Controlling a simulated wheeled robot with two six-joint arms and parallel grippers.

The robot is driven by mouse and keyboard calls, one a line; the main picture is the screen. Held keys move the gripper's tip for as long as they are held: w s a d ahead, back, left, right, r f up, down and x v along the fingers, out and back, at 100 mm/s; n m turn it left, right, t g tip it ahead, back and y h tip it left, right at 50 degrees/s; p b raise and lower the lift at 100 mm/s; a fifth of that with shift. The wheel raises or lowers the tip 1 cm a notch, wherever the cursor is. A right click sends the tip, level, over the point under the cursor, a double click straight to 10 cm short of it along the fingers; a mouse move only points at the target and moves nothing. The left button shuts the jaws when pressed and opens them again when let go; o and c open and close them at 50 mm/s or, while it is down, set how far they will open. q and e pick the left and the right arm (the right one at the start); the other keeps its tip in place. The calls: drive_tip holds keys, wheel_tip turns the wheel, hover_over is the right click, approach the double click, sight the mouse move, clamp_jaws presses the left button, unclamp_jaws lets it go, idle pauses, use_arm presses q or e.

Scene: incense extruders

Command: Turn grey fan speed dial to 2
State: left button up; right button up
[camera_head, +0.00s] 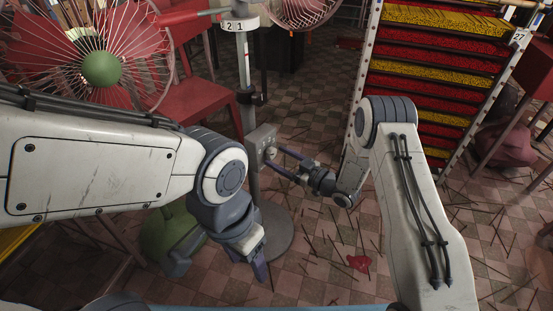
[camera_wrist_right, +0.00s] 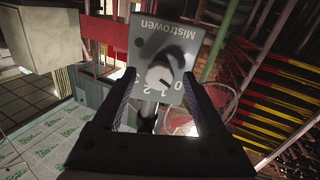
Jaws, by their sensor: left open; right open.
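The grey fan's control box (camera_head: 261,141) is fixed on its upright pole, with a pale round dial (camera_head: 270,152) on its face. In the right wrist view the panel (camera_wrist_right: 180,38) reads "Mistrowen" upside down, and the dial (camera_wrist_right: 160,76) stands out beside the digits 0, 1 and 2. My right gripper (camera_head: 273,158) is open at the box, its fingers (camera_wrist_right: 159,84) spread on either side of the dial. Contact and the dial's exact setting cannot be told. My left gripper (camera_head: 262,272) hangs low by the fan's base, open and empty.
The grey round fan base (camera_head: 277,235) stands on a checkered floor strewn with sticks. A red fan with a green hub (camera_head: 101,69) stands at left, near red chairs (camera_head: 200,95). A rack of red and yellow incense (camera_head: 435,75) stands behind my right arm.

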drive_tip(key=shift+x, duration=0.8)
clamp_jaws()
